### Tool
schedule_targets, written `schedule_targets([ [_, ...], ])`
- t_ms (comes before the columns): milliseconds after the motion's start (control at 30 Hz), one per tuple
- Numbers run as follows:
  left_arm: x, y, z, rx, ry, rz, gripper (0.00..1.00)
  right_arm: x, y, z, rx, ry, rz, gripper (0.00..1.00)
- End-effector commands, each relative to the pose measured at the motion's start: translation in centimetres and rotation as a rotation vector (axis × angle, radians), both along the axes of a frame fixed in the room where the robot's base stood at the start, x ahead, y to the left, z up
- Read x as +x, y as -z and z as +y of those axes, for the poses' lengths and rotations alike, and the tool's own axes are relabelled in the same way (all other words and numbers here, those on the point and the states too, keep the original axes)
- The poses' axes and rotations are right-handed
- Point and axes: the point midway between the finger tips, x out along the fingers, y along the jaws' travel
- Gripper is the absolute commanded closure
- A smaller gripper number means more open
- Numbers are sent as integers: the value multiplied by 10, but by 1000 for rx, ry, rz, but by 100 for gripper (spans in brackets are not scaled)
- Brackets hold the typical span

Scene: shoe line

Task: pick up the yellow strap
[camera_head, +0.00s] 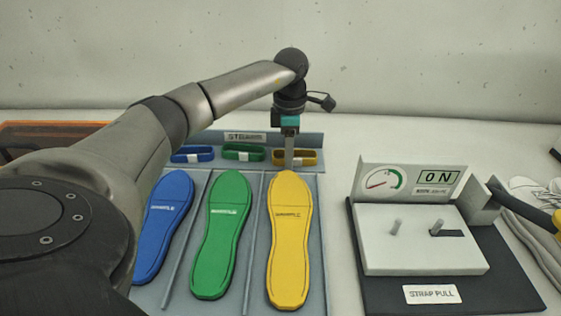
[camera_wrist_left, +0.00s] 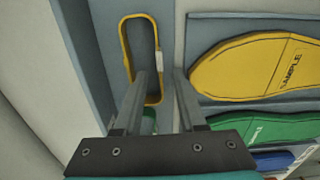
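The yellow strap (camera_head: 308,157) is a flat loop with a white tag, on the grey rack behind the yellow sample insole. My left gripper (camera_head: 289,167) points down in front of it and hides part of it. In the left wrist view the strap (camera_wrist_left: 124,42) shows as a long loop. The two fingers of my left gripper (camera_wrist_left: 162,73) are apart there. The loop's tagged side appears between them in the picture; whether the fingertips reach down to its height is unclear. No contact is visible. My right gripper is not in view.
A green strap (camera_head: 243,150) and a blue strap (camera_head: 185,154) lie left of the yellow one. Yellow (camera_head: 289,240), green (camera_head: 221,235) and blue (camera_head: 165,222) insoles lie in front. A strap pull tester (camera_head: 425,255) with a gauge stands at right.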

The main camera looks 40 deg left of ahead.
Motion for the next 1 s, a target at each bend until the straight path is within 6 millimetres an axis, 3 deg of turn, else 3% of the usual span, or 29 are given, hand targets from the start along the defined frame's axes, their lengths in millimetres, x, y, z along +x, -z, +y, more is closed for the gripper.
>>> schedule_targets([
  [33,0,8,0,0,0,0,60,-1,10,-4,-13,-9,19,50],
  [167,0,8,0,1,0,-1,60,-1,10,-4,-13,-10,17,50],
  [533,0,9,0,1,0,-1,100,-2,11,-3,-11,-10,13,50],
  [1000,0,9,0,0,0,0,100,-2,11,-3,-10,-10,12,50],
])
